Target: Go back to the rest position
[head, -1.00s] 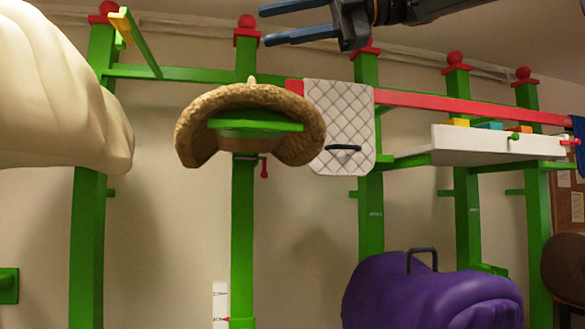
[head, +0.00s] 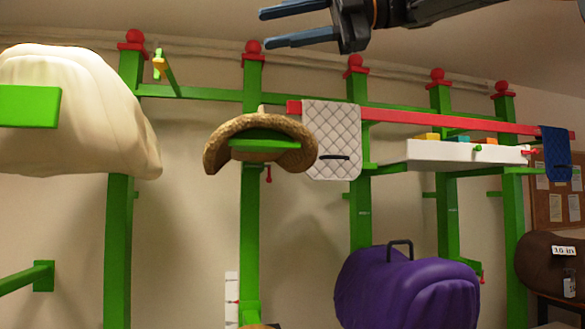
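My gripper (head: 297,24) is at the top of the head view, high in front of the rack, pointing left. Its two blue-grey fingers are apart with nothing between them. My dark arm runs off the top edge to the right. The tan woven saddle (head: 222,147) sits on a green arm of the rack (head: 250,215), below and left of my gripper, clear of it. A purple saddle (head: 405,290) with a dark handle is low at the right of centre. A cream saddle (head: 95,105) is at the far left.
A white quilted pad (head: 335,165) and a blue pad (head: 556,160) hang from the red rail (head: 430,121). A white shelf (head: 440,155) with coloured blocks is at right. A brown saddle (head: 540,262) is at far right. Green rack arms jut out at left.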

